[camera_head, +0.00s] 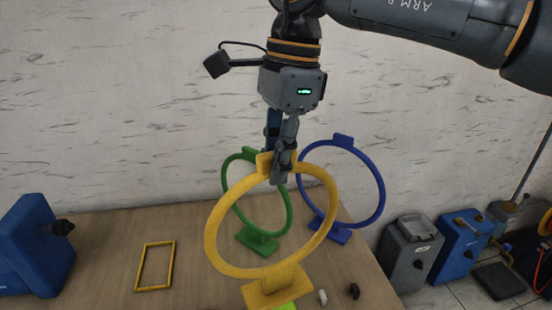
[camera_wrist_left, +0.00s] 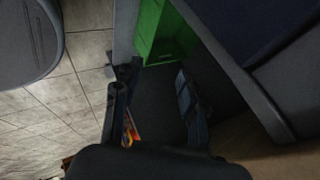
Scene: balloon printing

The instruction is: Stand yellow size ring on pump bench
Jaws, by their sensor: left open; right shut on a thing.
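The yellow size ring (camera_head: 278,286) hangs upright, slightly tilted, from my right gripper (camera_head: 281,180) in the head view. That gripper is shut on the tab at the ring's top. The ring's foot is over the front of the wooden bench (camera_head: 200,235); I cannot tell whether it touches. A green ring (camera_head: 257,238) and a blue ring (camera_head: 380,190) stand on the bench behind it. My left gripper (camera_wrist_left: 156,105) is open and empty in the left wrist view, away from the ring.
A blue device with a dark nozzle (camera_head: 32,245) stands at the bench's left. A flat yellow frame (camera_head: 153,289) lies beside it. Small white (camera_head: 323,297) and black (camera_head: 354,291) pieces lie at the front right. Grey (camera_head: 408,255) and blue (camera_head: 462,248) units stand beyond the bench's right edge.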

